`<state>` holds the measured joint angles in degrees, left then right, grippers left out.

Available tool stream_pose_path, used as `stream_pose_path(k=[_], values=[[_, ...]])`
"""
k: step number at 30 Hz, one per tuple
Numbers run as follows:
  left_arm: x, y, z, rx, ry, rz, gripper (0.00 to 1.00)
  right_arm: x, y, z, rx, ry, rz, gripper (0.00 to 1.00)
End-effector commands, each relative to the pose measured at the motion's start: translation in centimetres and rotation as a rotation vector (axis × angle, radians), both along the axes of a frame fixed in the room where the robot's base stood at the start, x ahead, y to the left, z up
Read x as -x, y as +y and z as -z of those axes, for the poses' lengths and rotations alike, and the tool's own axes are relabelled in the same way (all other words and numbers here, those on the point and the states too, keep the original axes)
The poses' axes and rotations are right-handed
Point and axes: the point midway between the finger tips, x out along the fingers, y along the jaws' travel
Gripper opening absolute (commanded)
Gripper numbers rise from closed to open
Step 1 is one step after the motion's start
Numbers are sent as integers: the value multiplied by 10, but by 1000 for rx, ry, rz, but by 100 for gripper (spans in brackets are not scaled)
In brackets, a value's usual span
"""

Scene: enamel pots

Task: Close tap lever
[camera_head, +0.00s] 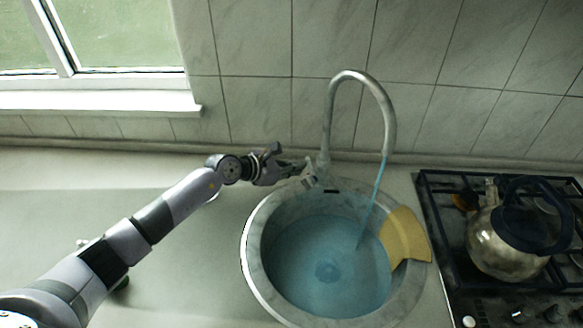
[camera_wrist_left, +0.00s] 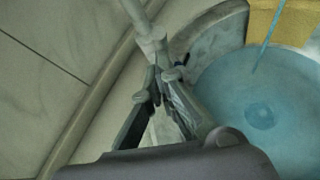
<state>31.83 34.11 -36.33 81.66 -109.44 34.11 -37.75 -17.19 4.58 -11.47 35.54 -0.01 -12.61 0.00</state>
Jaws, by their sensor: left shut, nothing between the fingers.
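The curved metal tap (camera_head: 334,110) stands behind the round sink, and a blue stream of water (camera_head: 373,198) runs from its spout into the basin. The tap lever (camera_head: 310,182) appears as a small part low on the tap's left side; its exact position is hard to tell. My left gripper (camera_head: 301,167) is shut and empty, just left of the tap base. In the left wrist view, the fingertips (camera_wrist_left: 158,84) are close to the tap's lower body (camera_wrist_left: 152,42); I cannot tell whether they touch it. My right gripper is not in view.
The sink (camera_head: 254,262) holds blue water, and a yellow cloth or sponge (camera_head: 405,236) lies over its right rim. A metal kettle (camera_head: 494,246) stands on the black hob at right. The tiled wall is close behind the tap. The left counter is mostly clear.

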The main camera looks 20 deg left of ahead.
Motion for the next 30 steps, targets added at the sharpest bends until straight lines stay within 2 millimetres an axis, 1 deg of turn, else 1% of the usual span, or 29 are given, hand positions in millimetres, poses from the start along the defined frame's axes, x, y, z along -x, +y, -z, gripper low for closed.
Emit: stream_pose_path(k=[1, 3, 15, 30], values=[[-2, -1, -6, 1, 0, 0, 0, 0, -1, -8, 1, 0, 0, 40], [-6, -3, -7, 3, -1, 1, 0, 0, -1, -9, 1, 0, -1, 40], [-23, -10, -14, 3, -4, 0, 0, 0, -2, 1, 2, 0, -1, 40], [-27, -12, -17, 3, -4, 1, 0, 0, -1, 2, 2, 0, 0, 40]])
